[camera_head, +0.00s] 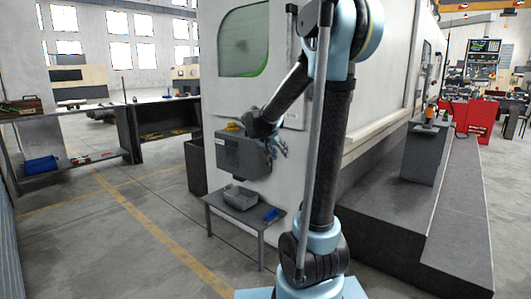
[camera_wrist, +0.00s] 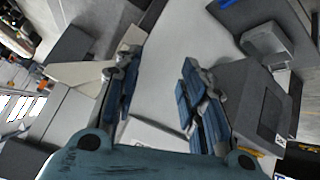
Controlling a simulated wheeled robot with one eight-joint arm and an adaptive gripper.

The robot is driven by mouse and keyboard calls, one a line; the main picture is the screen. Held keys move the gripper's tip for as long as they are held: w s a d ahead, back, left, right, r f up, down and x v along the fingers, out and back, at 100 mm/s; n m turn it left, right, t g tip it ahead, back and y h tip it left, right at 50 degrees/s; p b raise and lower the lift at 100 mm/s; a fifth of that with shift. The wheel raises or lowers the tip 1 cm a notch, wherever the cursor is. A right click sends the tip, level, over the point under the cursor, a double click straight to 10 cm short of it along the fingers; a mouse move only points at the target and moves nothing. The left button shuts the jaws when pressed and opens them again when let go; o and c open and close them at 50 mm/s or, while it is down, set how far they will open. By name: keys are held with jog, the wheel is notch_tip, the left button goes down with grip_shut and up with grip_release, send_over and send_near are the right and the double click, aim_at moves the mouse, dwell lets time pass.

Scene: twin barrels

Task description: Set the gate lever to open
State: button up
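My gripper (camera_head: 279,144) is beside the right side of a dark grey box (camera_head: 228,154) on the pale machine wall. In the wrist view, my gripper (camera_wrist: 160,63) has its two blue fingers spread apart, with nothing between them but pale surface behind. The grey box (camera_wrist: 252,108) shows just right of the right finger. A small yellow part (camera_head: 233,126) sits on top of the box in the head view. I cannot make out a gate lever clearly in either view; my arm and gripper cover part of the box's right side.
A low table (camera_head: 214,203) below the box holds a grey tray (camera_head: 241,196) and a small blue item (camera_head: 270,214). The tray also shows in the wrist view (camera_wrist: 266,42). The machine wall (camera_head: 225,105) is close behind my gripper. Open floor lies at left.

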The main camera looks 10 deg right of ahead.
jog(key=w+a+f+m+t+h, duration=0.1)
jog(key=w+a+f+t, duration=0.1)
jog(key=w+a, duration=0.65)
jog(key=w+a+f+m+t+h, duration=0.1)
jog(key=w+a+t, duration=0.15)
jog(key=w, duration=1.05)
jog(key=x, duration=1.7)
jog(key=shift+w+f, duration=0.15)
jog(key=shift+f, duration=0.15)
jog(key=shift+c, duration=0.6)
grip_shut()
